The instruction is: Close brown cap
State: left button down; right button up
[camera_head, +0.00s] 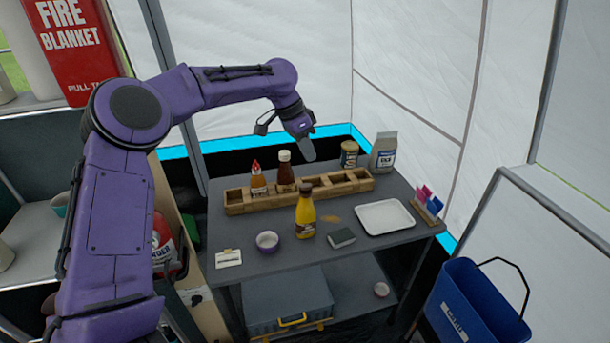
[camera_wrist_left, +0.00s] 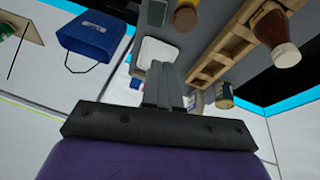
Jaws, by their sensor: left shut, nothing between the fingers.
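A yellow bottle (camera_head: 305,217) with a brown cap (camera_head: 307,188) stands upright on the grey table, in front of the wooden rack. A dark brown bottle (camera_head: 285,174) with a pale cap (camera_head: 284,155) stands in the rack; it also shows in the left wrist view (camera_wrist_left: 271,26). An orange bottle (camera_head: 258,182) with a red tip stands beside it. My left gripper (camera_head: 309,157) is shut and empty, above the rack's back side, to the right of the brown bottle and apart from it. Its closed fingers (camera_wrist_left: 163,69) show in the left wrist view. My right gripper is not in view.
The wooden rack (camera_head: 240,208) has empty compartments at right. A jar (camera_head: 349,154) and a grey bag (camera_head: 384,152) stand behind it. A white tray (camera_head: 384,217), purple bowl (camera_head: 267,241) and dark block (camera_head: 342,238) lie in front. A blue bin (camera_head: 476,306) stands at right.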

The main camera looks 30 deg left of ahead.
pick_arm(q)
jog(key=m, duration=0.1)
send_near(309, 189)
jog(key=x, duration=0.1)
jog(key=p+x, duration=0.1)
jog(key=x, duration=0.3)
jog(key=shift+w+d+f+p, duration=0.1)
jog(key=shift+w+f+p, duration=0.05)
jog(key=shift+w+p, duration=0.25)
jog(key=shift+s+d+f, duration=0.1)
jog(key=shift+s+f, duration=0.05)
jog(key=shift+f, duration=0.25)
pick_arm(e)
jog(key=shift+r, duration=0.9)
